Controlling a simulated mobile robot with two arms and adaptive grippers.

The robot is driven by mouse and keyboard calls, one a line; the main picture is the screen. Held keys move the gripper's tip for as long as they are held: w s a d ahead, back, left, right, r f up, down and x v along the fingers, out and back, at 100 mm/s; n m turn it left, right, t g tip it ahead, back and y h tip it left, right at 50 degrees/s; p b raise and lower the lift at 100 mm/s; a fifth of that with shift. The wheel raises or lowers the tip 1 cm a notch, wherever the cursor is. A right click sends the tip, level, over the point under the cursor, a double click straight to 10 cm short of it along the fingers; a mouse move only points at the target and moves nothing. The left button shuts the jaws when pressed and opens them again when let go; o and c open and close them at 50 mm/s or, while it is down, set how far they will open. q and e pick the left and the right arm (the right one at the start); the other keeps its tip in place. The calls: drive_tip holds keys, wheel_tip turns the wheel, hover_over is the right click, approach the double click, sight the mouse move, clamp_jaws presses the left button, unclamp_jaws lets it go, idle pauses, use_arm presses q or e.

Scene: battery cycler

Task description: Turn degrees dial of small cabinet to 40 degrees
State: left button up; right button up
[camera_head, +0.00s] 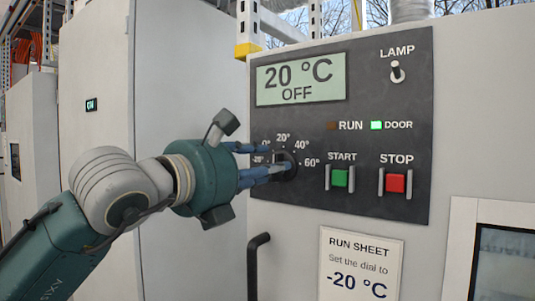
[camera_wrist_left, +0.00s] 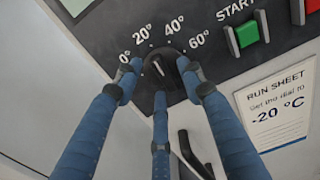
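The dial (camera_head: 287,166) is a round black knob on the dark control panel (camera_head: 380,190) of the small cabinet. In the left wrist view the dial (camera_wrist_left: 158,68) has a white pointer mark that leans up and left, roughly toward 20°. Marks for 0°, 20°, 40° and 60° surround it. The display (camera_head: 301,79) reads 20 °C OFF. My left gripper (camera_head: 268,160) is at the dial, with three blue fingers spread around it, also in the left wrist view (camera_wrist_left: 158,78). Whether the fingertips touch the knob is unclear. My right gripper is not in view.
The green START button (camera_head: 340,178), red STOP button (camera_head: 396,183) and LAMP switch (camera_head: 397,71) are right of the dial. A run sheet (camera_head: 361,265) reads "Set the dial to -20 °C". A black handle (camera_head: 254,268) sticks out below the dial. A tall cabinet (camera_head: 185,90) stands left.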

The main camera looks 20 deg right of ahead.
use_arm(q)
drive_tip(key=shift+w+d, duration=0.4)
drive_tip(key=shift+w, duration=0.05)
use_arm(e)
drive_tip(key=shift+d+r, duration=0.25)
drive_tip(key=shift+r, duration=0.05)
use_arm(q)
clamp_jaws()
drive_tip(key=shift+s+d+m+b, duration=0.1)
drive_tip(key=shift+m+b, duration=1.55)
drive_tip(key=shift+m, duration=0.25)
drive_tip(key=shift+s+d+m+b, duration=0.1)
drive_tip(key=shift+m+b, duration=1.5)
drive_tip(key=shift+m, duration=0.3)
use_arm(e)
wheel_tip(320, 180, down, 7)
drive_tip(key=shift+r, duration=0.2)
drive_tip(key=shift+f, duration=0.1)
